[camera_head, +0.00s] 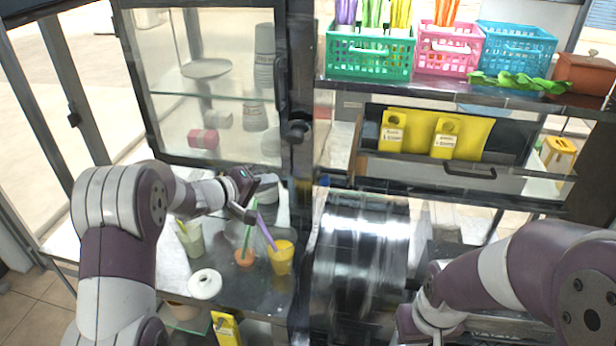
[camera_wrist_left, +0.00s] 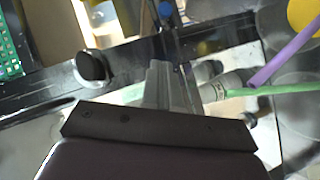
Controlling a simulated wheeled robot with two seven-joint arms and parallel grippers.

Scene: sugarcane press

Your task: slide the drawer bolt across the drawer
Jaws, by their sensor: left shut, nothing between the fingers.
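The drawer (camera_head: 435,170) is a dark-framed compartment under the right-hand shelf, with a black handle on its front and yellow bottle-shaped packs above it. A round black knob (camera_head: 297,130) is on the dark post left of the drawer. It also shows in the left wrist view (camera_wrist_left: 92,67). I cannot tell whether it is the drawer bolt. My left gripper (camera_head: 262,184) is shut and empty, below the knob and left of the drawer, apart from both. My right arm comes in at the lower right; its fingers cannot be made out.
A glass-doored cabinet (camera_head: 165,80) is at the upper left. A shiny metal roller (camera_head: 360,250) is below the drawer. Green (camera_head: 365,58), pink and blue baskets stand on the shelf.

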